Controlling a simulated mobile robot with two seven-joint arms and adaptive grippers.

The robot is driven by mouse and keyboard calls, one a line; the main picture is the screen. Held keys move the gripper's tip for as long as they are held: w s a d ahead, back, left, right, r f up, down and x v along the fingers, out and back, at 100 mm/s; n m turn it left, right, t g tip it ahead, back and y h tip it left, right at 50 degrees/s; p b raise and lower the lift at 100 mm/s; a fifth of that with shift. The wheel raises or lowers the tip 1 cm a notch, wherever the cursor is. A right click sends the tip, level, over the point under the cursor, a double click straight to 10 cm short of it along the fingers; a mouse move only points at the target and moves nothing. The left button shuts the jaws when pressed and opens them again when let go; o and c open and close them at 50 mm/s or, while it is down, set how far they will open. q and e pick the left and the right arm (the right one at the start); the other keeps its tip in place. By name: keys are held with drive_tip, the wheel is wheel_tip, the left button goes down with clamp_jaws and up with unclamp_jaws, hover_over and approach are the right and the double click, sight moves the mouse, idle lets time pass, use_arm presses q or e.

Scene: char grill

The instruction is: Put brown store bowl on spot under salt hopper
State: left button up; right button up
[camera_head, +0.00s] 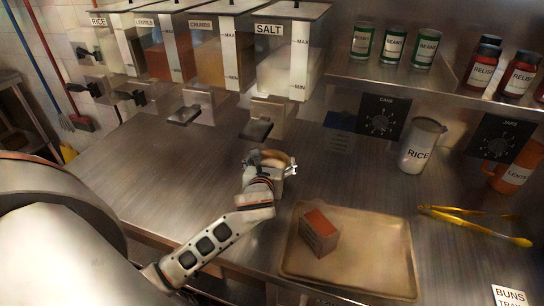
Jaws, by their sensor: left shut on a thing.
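The salt hopper (276,78) hangs in the row of clear dispensers, with a SALT label and a dark lever (257,130) beneath it. My left gripper (270,167) is shut on the brown store bowl (272,155), just below and slightly right of that lever in the picture. The gripper and wrist cover much of the bowl, and only its tan upper part shows. I cannot tell whether the bowl touches the counter. The spot under the salt hopper cannot be made out. My right gripper is not in view.
A tan tray (375,285) with a brown-orange box (319,232) lies to the right. Yellow tongs (478,222), a RICE container (421,148) and an orange pitcher (515,170) are farther right. The counter (160,170) on the left is clear.

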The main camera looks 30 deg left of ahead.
use_arm(q)
drive_tip(key=shift+f, duration=0.3)
drive_tip(key=shift+s+d+r, duration=0.1)
drive_tip(key=shift+s, duration=0.1)
drive_tip(key=o, duration=1.4)
drive_tip(key=shift+c, duration=0.2)
drive_tip(key=v, duration=1.2)
